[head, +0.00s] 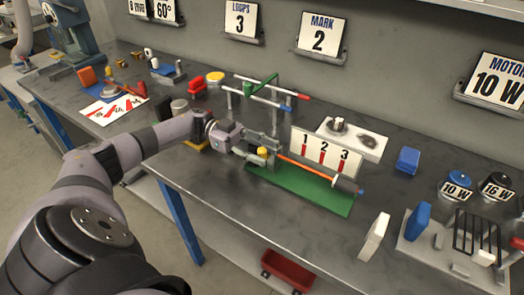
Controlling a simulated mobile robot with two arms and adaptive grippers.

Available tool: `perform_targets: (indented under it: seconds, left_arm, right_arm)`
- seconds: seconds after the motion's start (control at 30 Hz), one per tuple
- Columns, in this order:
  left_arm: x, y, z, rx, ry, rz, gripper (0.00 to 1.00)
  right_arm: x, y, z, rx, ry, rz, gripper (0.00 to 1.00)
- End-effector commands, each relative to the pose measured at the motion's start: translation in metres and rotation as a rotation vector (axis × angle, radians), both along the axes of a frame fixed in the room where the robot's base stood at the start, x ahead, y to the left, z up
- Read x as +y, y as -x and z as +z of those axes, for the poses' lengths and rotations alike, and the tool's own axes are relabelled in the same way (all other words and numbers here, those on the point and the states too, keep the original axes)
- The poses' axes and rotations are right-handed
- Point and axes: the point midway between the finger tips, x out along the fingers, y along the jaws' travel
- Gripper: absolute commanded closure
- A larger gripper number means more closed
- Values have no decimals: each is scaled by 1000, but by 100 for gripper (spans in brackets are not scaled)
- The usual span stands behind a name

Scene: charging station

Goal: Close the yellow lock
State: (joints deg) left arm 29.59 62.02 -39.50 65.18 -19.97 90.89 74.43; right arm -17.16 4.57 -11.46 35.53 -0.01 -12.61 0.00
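A small yellow piece (262,151), which looks like the yellow lock, sits at the left end of a fixture on a green base plate (310,193). My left gripper (258,153) reaches in from the left, with its fingers at or right beside the yellow piece. The fingers and the piece overlap and are small, so I cannot tell whether they grip it or how far they are open. An orange rod (306,169) runs right from there, in front of a white board (325,155) marked 1, 2, 3. My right gripper is not in view.
A frame with a green bar (262,86) and a red-tipped rod stands behind the fixture. A white block (352,139), a blue block (407,160) and round weights (457,187) lie to the right. Bare table (250,215) lies in front of the green plate.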

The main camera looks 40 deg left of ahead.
Motion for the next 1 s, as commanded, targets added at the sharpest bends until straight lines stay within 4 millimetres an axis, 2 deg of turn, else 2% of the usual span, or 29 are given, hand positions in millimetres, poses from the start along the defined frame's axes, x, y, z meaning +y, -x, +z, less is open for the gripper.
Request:
perform_targets:
  seconds: [0.23,0.53,0.7,1.0]
  left_arm:
    - [7,0,0,0,-1,3,60]
    - [51,3,0,-1,-1,4,60]
    - [67,5,0,-2,0,3,60]
    - [75,7,0,0,0,-1,60]
  right_arm:
    - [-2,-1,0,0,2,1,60]
    - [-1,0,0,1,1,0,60]
    - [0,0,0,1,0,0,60]
    - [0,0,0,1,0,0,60]
